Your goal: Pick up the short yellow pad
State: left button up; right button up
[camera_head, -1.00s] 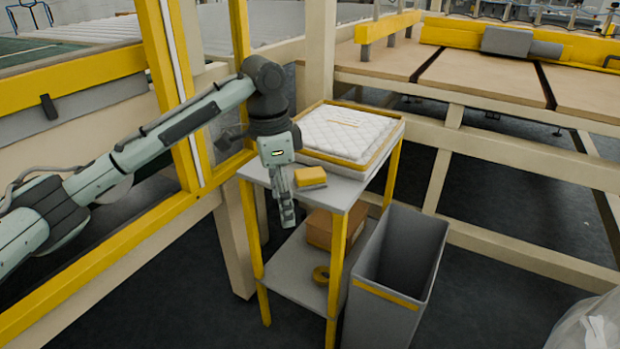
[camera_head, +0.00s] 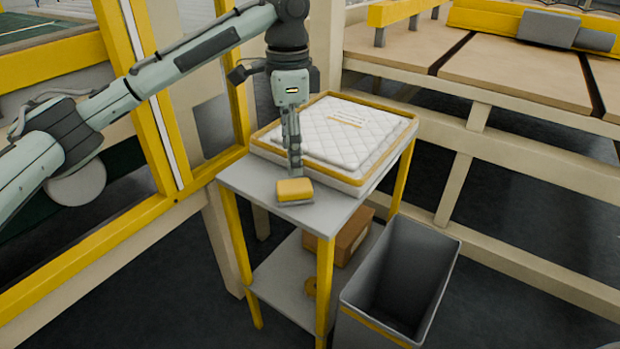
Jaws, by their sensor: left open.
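The short yellow pad (camera_head: 294,189) lies on the grey top of a small table (camera_head: 245,180), near its front edge. It has a yellow top and a grey lower layer. My left gripper (camera_head: 295,170) points down just behind the pad, its fingertips close to the pad's far edge. It is open and holds nothing. Its fingers overlap in this view, so the gap between them is hard to see. I cannot tell whether the fingertips touch the pad. My right gripper is not in view.
A yellow-rimmed tray (camera_head: 345,183) with white quilted wadding (camera_head: 345,130) stands right behind the pad. A grey bin (camera_head: 400,280) stands to the right. A yellow post frame (camera_head: 155,110) stands left.

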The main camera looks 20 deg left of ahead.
aim_at(292, 185)
pick_arm(q)
jog(key=f, duration=0.7)
jog(key=shift+s+f, duration=0.25)
jog(key=shift+f, duration=0.05)
jog(key=shift+c, duration=0.3)
jog(key=c, duration=1.4)
jog(key=shift+r, duration=0.1)
notch_tip(292, 185, up, 4)
jog(key=shift+r, duration=0.15)
jog(key=s+a+r, duration=0.2)
jog(key=a, duration=0.1)
jog(key=s+a+r, duration=0.1)
jog(key=a+r, duration=0.1)
jog(key=a, duration=0.2)
jog(key=s+a+r, duration=0.2)
jog(key=a, duration=0.1)
jog(key=shift+s+a+r, duration=0.15)
jog(key=shift+s+r, duration=0.15)
jog(key=shift+s, duration=0.05)
